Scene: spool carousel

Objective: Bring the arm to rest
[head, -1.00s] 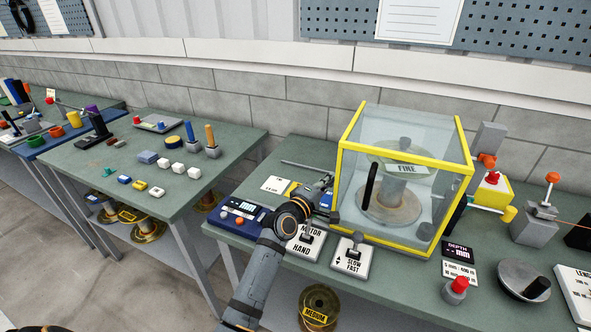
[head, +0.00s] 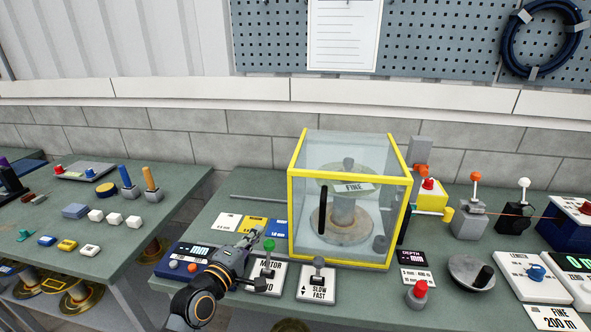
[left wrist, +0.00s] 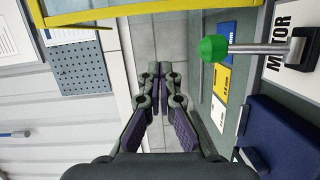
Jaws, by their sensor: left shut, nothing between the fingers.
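My left gripper (head: 250,238) is over the left end of the green bench, beside the green-knobbed MOTOR/HAND lever (head: 268,246). Its fingers are closed together with nothing between them, as the left wrist view (left wrist: 160,75) shows. In that view the lever's green knob (left wrist: 213,49) is to the right of the fingers, apart from them. My forearm runs down to the bottom edge of the head view. My right gripper is not in view.
A clear case with yellow edges (head: 292,215) stands right of my gripper, enclosing a FINE spool (head: 345,215). A SLOW/FAST lever (head: 318,270) stands in front. A blue display box (head: 185,262) is to the left. Levers and boxes crowd the right side.

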